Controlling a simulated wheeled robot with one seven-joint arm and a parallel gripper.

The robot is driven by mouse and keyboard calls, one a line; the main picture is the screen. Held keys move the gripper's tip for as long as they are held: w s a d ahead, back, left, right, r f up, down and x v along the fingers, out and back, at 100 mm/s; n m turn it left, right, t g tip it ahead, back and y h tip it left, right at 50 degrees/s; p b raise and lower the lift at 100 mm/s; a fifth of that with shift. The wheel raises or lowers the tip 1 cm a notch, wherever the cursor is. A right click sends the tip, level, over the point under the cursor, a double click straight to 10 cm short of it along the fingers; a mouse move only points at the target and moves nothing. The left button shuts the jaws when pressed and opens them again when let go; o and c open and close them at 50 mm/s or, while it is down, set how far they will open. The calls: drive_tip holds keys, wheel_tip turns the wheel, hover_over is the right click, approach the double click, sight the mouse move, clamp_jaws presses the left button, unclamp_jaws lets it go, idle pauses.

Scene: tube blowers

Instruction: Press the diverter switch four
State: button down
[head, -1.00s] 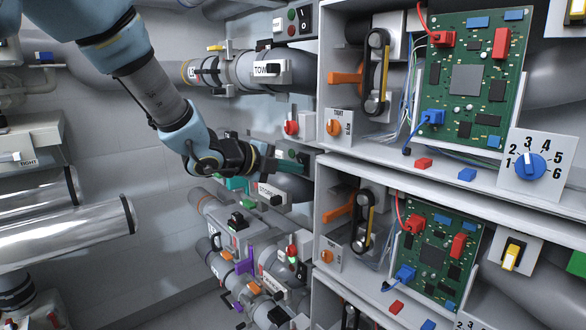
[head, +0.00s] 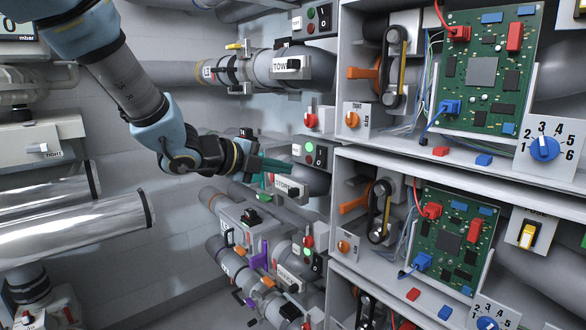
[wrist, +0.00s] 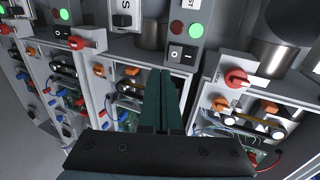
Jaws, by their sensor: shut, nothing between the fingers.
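My gripper (head: 290,166) is shut and empty. Its teal fingers point right, just short of a grey switch panel (head: 298,143) with a red and a green light, above the STORE label (head: 285,187). In the wrist view the shut fingers (wrist: 161,75) point up the picture. A black-and-white rocker switch (wrist: 184,54) sits just above and right of the tips, under a red light (wrist: 176,27) and a lit green light (wrist: 196,30). A gap seems to lie between tips and rocker. I cannot read which switch is number four.
A red knob (wrist: 237,77) stands right of the rocker in the wrist view. Open cabinets with green circuit boards (head: 486,60) fill the right of the head view. Grey pipes with a TOW label (head: 290,65) run above my gripper. Shiny tubes (head: 75,220) lie at left.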

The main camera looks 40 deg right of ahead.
sight(320, 163)
drive_tip(key=a+b, duration=0.1)
drive_tip(key=a, duration=0.3)
drive_tip(key=shift+w+a, duration=0.15)
drive_tip(key=shift+a, duration=0.2)
drive_tip(key=shift+y, duration=0.3)
drive_tip(key=r+p, duration=0.4)
drive_tip(key=r, duration=0.1)
drive_tip(key=shift+d+r+p, duration=0.15)
drive_tip(key=shift+d+p, duration=0.2)
drive_tip(key=shift+d, duration=0.05)
drive_tip(key=shift+d, duration=0.15)
drive_tip(key=p+x, duration=0.4)
drive_tip(key=x, duration=0.9)
drive_tip(key=shift+d, duration=0.25)
drive_tip(key=shift+f, duration=0.2)
